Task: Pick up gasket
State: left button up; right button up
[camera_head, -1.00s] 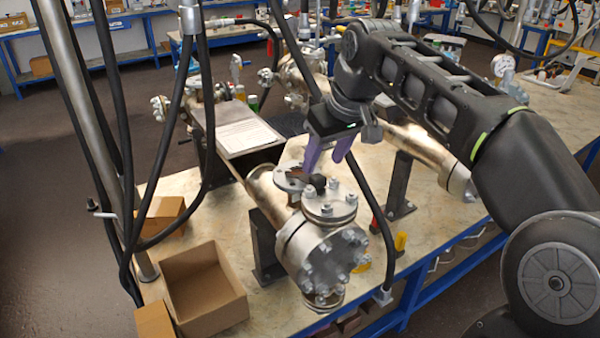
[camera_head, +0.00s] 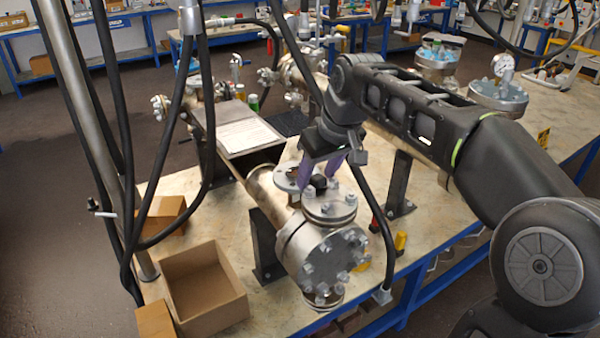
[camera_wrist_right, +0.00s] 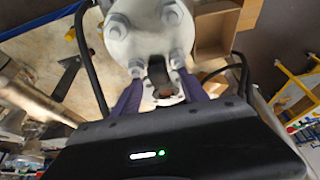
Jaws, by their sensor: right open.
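The flanged metal vessel (camera_head: 325,255) lies on the bench in the head view, with a bolted top flange (camera_head: 330,206) facing up. A small dark piece (camera_head: 320,182) sits beside that flange, over a lighter ring-shaped flange (camera_head: 286,180); I cannot tell for sure whether it is the gasket. My right gripper (camera_head: 319,172) is open just above it, purple fingers pointing down on either side. In the right wrist view the dark piece (camera_wrist_right: 157,74) shows between the spread fingertips (camera_wrist_right: 160,82), with no visible grip on it. My left gripper is out of view.
An open cardboard box (camera_head: 205,288) stands at the bench's near left corner, with smaller boxes beside it. Black hoses hang at the left, and one (camera_head: 378,225) runs right of the vessel. A clipboard-like panel with paper (camera_head: 245,135) lies behind.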

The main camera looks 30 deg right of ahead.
grip_shut()
dwell(0.5)
jog(key=shift+r, duration=0.1)
notch_tip(320, 180, up, 10)
jog(key=p, duration=0.1)
jog(key=shift+p, duration=0.4)
dwell(0.5)
